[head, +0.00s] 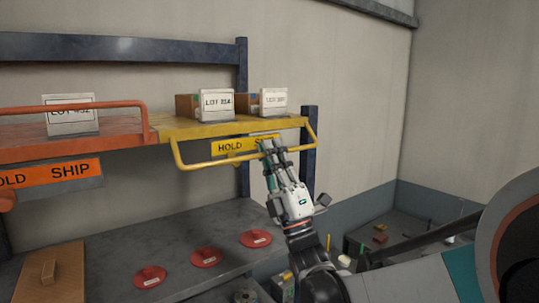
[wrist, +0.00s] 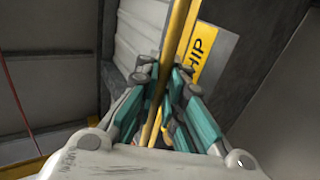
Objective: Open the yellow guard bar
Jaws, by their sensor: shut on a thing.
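The yellow guard bar (head: 232,158) hangs at the front of the yellow shelf (head: 215,129), its long rail lowered below the shelf edge in front of the yellow HOLD SHIP label (head: 232,146). My gripper (head: 270,146) is at the right part of this rail, reaching up from below. In the wrist view the bar (wrist: 182,30) runs between the teal fingers of my gripper (wrist: 160,85), which are shut on it. The label also shows in the wrist view (wrist: 207,60), just right of the bar. The fingers hide part of the label in the head view.
Boxes with lot cards, LOT 314 (head: 217,104) and another (head: 273,100), stand on the yellow shelf. An orange guard bar (head: 90,105) stands raised at left before a LOT 432 card (head: 71,122). Red discs (head: 205,257) lie on the lower grey shelf (head: 178,248). A blue post (head: 309,165) rises at right.

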